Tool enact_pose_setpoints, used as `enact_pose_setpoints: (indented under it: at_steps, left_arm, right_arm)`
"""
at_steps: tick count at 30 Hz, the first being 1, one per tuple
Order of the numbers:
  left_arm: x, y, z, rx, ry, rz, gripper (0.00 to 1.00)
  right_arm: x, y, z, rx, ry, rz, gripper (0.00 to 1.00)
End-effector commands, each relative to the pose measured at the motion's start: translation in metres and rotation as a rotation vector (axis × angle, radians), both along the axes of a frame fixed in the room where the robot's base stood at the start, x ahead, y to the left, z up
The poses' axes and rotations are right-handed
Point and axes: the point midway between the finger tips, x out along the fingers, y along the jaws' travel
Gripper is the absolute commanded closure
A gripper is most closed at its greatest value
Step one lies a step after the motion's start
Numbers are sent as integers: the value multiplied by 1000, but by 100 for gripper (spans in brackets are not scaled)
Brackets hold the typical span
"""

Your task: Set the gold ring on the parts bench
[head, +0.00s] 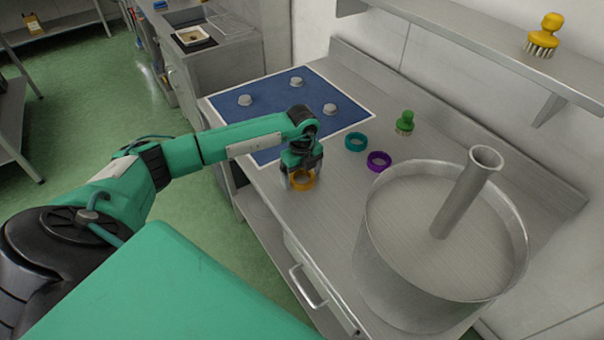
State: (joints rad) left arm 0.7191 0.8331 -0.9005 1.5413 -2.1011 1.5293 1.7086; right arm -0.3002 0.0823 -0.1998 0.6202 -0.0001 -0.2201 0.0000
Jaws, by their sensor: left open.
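The gold ring (303,184) lies on the steel bench (330,205), near its front edge. My left gripper (302,175) points down right at the ring, with its fingers open at the ring's sides. The fingers hide part of the ring, and I cannot tell whether they touch it. A teal ring (356,142) and a purple ring (379,161) lie on the same bench to the right. My right gripper is out of view.
A large steel vat (372,275) with an upright pipe (465,195) fills the bench's right part. A blue mat (335,98) with three grey knobs lies at the left. A green brush (405,121) stands near the wall, below a shelf (470,40) holding a yellow brush (544,36).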

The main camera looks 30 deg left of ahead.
Motion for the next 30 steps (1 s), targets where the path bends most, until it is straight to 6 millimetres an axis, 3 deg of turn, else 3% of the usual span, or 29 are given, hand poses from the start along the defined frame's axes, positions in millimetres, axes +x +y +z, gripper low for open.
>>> enact_pose_setpoints:
  at_steps: [5, 21, 30]
  left_arm:
    - [1, 0, 9, 0, -3, 0, 11]
    - [1, 0, 110, 0, -3, 0, 11]
    - [0, 0, 124, 0, -1, 0, 11]
  right_arm:
    - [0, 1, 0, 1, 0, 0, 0]
    - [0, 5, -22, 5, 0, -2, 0]
    - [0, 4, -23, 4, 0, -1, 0]
